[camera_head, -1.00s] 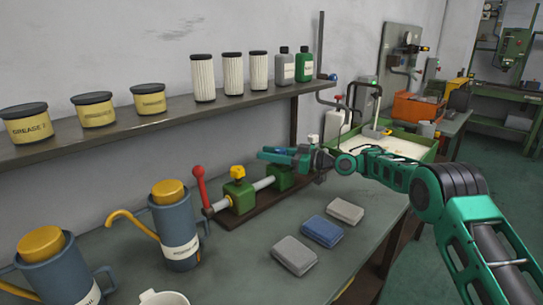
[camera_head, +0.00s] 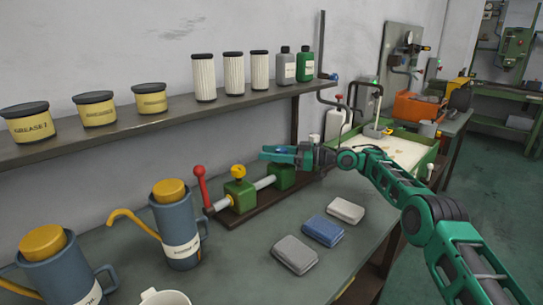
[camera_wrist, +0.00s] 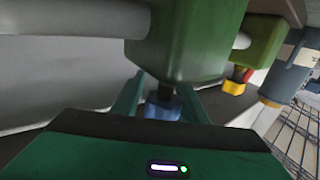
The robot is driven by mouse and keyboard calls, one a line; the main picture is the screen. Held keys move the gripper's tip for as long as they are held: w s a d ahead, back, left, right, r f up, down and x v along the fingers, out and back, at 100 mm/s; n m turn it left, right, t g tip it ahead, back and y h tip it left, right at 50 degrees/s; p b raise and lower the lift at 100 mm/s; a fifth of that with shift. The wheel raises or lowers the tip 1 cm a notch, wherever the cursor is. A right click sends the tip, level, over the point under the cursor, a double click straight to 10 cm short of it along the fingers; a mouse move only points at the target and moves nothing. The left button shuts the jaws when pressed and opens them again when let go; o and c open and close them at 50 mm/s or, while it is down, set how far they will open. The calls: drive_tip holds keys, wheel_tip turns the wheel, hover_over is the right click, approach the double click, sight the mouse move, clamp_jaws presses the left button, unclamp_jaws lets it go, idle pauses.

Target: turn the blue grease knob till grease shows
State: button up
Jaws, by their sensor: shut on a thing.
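The blue grease knob sits on a short dark stem on the green bearing block (camera_head: 281,178) at the far end of the shaft. In the wrist view the blue knob (camera_wrist: 163,106) is between my two fingers, under the stem as that picture is turned. My gripper (camera_head: 279,152) is shut on it, level and just above the block, so in the head view the knob is mostly hidden by the fingers. The wrist view shows the block (camera_wrist: 185,40) close in front of the palm. I cannot make out grease at the block.
A second green block (camera_head: 240,195) with a yellow knob (camera_head: 239,171) and a red lever (camera_head: 201,186) stand left along the shaft. Several oil cans, and grey and blue pads (camera_head: 322,231), are on the bench. A shelf (camera_head: 150,125) with tins and filters runs behind.

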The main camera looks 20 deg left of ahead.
drive_tip(key=shift+w+d+r, duration=0.1)
drive_tip(key=shift+w+r, duration=0.05)
drive_tip(key=shift+w, duration=0.25)
drive_tip(key=o, duration=0.9)
drive_tip(key=shift+w, duration=0.1)
drive_tip(key=shift+c, duration=0.2)
drive_tip(key=shift+s, duration=0.2)
drive_tip(key=v, duration=1)
drive_tip(key=shift+w+d, duration=0.3)
drive_tip(key=shift+w, duration=0.1)
drive_tip(key=shift+o, duration=0.2)
